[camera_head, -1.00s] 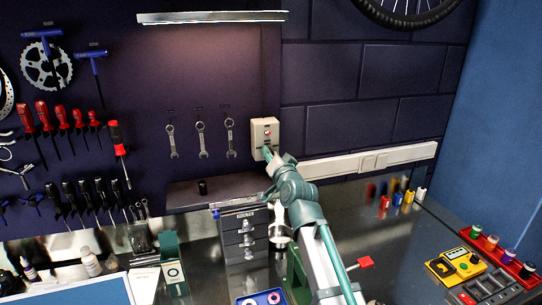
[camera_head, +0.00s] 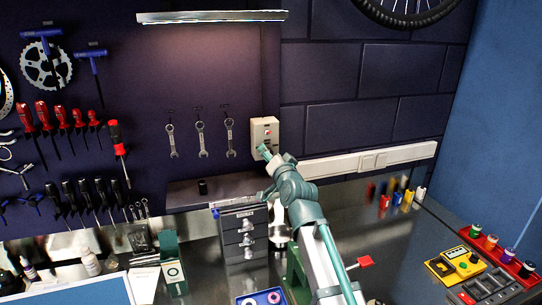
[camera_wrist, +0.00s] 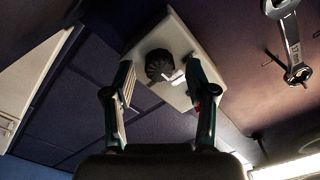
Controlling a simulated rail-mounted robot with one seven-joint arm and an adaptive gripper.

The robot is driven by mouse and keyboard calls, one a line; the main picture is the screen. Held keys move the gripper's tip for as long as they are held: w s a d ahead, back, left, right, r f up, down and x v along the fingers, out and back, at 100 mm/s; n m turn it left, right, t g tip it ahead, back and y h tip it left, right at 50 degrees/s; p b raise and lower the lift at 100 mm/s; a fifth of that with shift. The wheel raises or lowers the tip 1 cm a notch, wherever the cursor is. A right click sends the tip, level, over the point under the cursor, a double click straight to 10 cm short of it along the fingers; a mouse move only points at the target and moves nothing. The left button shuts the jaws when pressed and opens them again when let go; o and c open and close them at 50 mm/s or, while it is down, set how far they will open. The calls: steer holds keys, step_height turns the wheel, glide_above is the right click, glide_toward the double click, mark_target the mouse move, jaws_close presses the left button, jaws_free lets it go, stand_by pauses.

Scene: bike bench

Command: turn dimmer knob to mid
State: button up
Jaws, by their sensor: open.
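The dimmer is a pale wall box (camera_head: 265,127) with a small red spot on its front, right of the wrenches in the head view. In the wrist view the pale plate (camera_wrist: 183,36) appears turned at an angle. Its dark ribbed knob (camera_wrist: 159,64) shows a white pointer mark toward the lower right. My gripper (camera_wrist: 159,88) is open, with one finger on each side of the knob in this view; I cannot tell whether either touches it. In the head view my gripper (camera_head: 264,151) is at the box's lower edge, and the knob is not clearly visible there.
Wrenches (camera_head: 201,140) hang left of the box. A pale wall trunking (camera_head: 368,161) with switches runs to its right. A shelf (camera_head: 222,187) with a small black cylinder lies below left. A lit lamp bar (camera_head: 212,17) is above.

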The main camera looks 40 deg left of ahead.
steer(key=v, duration=1.2)
